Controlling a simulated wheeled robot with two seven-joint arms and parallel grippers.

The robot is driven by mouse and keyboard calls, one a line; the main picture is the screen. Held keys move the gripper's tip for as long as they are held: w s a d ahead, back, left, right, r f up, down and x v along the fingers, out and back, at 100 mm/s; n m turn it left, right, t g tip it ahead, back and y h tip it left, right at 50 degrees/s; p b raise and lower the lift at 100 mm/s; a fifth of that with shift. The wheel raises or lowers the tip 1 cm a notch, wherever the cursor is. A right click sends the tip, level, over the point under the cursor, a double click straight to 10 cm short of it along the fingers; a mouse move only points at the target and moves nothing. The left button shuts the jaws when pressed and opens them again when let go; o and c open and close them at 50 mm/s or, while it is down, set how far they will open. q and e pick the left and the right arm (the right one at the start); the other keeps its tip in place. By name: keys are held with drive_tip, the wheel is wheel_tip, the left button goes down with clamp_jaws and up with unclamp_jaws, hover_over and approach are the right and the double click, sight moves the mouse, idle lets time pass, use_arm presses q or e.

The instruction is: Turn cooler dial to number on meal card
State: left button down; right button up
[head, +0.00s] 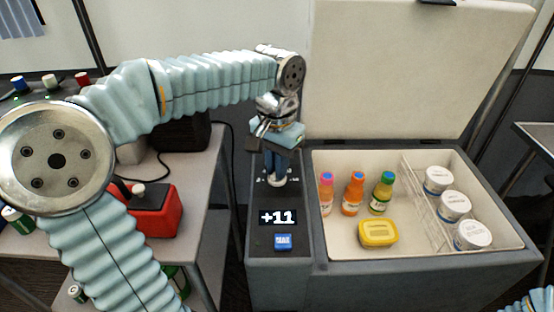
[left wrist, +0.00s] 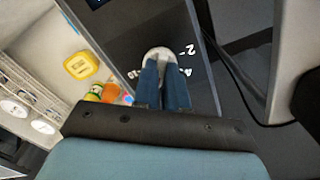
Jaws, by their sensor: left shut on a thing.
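The cooler (head: 390,270) stands open with its lid raised. The fingers hide part of the dial. I cannot make out a meal card. My right gripper is out of view.
The cooler bin holds several small bottles (head: 353,193), a yellow tub (head: 378,233) and white-lidded jars (head: 454,205) behind a wire divider. A grey side table (head: 203,215) with a red box (head: 165,212) stands to the left.

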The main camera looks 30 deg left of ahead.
use_arm(q)
drive_tip(key=m+p, duration=0.1)
drive_tip(key=m, duration=0.4)
drive_tip(key=shift+r+m+p, duration=0.15)
drive_tip(key=shift+m+p, duration=0.15)
drive_tip(key=shift+p, duration=0.1)
drive_tip(key=m+p, duration=0.1)
drive_tip(key=m, duration=0.4)
idle(0.4)
drive_tip(key=c, duration=1.2)
unclamp_jaws()
wheel_tip(320, 180, up, 14)
drive_tip(key=shift+f, duration=0.2)
